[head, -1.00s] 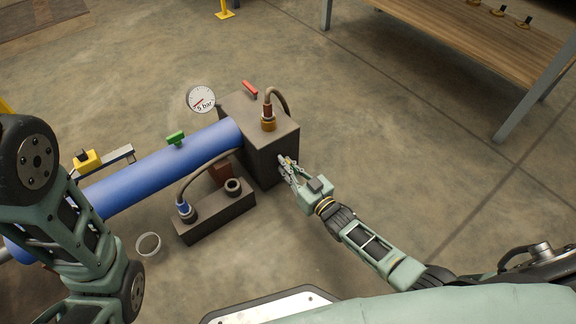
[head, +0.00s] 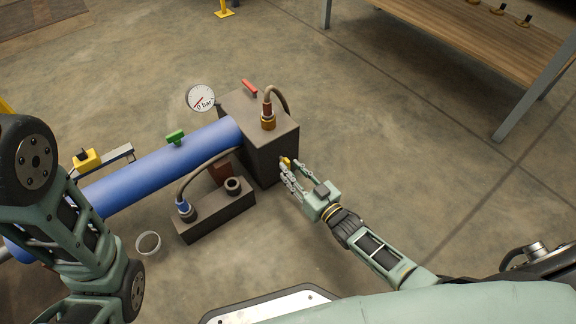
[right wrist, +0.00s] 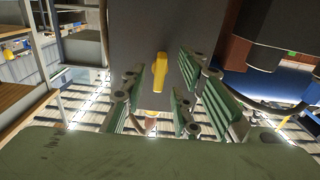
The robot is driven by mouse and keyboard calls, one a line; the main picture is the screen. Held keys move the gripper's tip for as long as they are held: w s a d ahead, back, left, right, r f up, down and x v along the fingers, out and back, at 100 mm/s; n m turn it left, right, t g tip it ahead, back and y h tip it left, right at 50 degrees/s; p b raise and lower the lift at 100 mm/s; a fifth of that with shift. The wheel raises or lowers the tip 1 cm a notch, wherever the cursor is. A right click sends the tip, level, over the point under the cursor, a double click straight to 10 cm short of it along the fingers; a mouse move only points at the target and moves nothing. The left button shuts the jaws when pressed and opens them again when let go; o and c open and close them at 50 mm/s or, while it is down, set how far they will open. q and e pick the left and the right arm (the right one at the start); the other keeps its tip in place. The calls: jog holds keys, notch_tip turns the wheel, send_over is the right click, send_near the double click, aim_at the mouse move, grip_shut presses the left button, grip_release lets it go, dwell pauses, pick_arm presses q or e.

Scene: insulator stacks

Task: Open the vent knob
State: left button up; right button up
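The yellow vent knob (head: 285,162) sits on the near right face of the dark block (head: 273,150) at the end of the blue pipe. In the right wrist view the knob (right wrist: 159,72) stands close to upright. My right gripper (head: 292,174) is open just in front of that face; its green-padded fingers also show in the right wrist view (right wrist: 160,92), spread to either side of the knob with gaps. A round gauge (head: 201,98) by the block reads 0 bar. My left arm shows at the left, but its gripper is out of view.
A red handle (head: 249,87) and a brown hose (head: 281,96) are on top of the block. A low dark manifold (head: 215,213) with a hose stands in front. The blue pipe (head: 150,172) carries a green handle (head: 175,137). Floor to the right is clear up to a wooden table (head: 470,50).

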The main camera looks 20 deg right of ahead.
jog(key=v, duration=0.9)
